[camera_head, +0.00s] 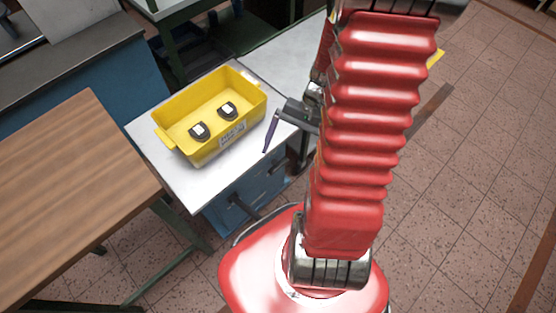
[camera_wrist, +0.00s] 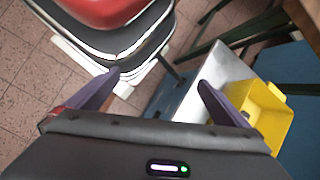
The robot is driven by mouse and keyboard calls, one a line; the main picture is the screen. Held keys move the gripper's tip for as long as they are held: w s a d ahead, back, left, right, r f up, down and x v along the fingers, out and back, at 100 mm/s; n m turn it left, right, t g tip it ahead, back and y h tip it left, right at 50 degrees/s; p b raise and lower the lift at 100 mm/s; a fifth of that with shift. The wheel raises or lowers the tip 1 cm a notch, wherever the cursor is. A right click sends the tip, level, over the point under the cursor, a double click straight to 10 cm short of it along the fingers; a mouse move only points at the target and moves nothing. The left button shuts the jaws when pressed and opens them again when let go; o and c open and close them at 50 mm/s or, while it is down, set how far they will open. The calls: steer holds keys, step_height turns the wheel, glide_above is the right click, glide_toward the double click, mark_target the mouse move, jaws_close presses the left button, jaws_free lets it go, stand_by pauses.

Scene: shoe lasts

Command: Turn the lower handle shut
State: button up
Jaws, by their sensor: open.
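A blue cabinet (camera_head: 262,187) stands under a pale worktop, with its front towards my base. Two dark bar handles show on it: one (camera_head: 243,207) lower in the picture, and one (camera_head: 280,163) just below the worktop edge. I cannot tell how far either is turned. My gripper (camera_head: 268,146) is above the worktop's right edge, apart from both handles; only one purple finger shows clearly there. In the wrist view my gripper (camera_wrist: 159,76) is open and empty, with both fingers spread. A dark handle (camera_wrist: 172,72) shows between them, farther off, beside the blue cabinet (camera_wrist: 170,96).
A yellow crate (camera_head: 186,146) with two dark, white-labelled pieces stands on the pale worktop (camera_head: 182,187). A wooden table (camera_head: 70,200) is at left. My red arm hides the area right of the cabinet. Tiled floor (camera_head: 480,130) is open at right.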

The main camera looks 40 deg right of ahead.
step_height(320, 180, down, 14)
steer(key=m+t+y, duration=0.5)
steer(key=m, duration=0.4)
steer(key=m+t+h, duration=0.9)
steer(key=m, duration=0.5)
glide_toward(280, 166)
steer(key=a+f+v, duration=0.1)
steer(key=v, duration=0.4)
steer(key=shift+s+d+r, duration=0.1)
steer(key=shift+s+d, duration=0.05)
steer(key=shift+d, duration=0.45)
steer(key=shift+r+x, duration=0.2)
steer(key=shift+x, duration=3.25)
steer(key=shift+r+x, duration=0.15)
steer(key=shift+x, duration=3.35)
steer(key=shift+a, duration=0.1)
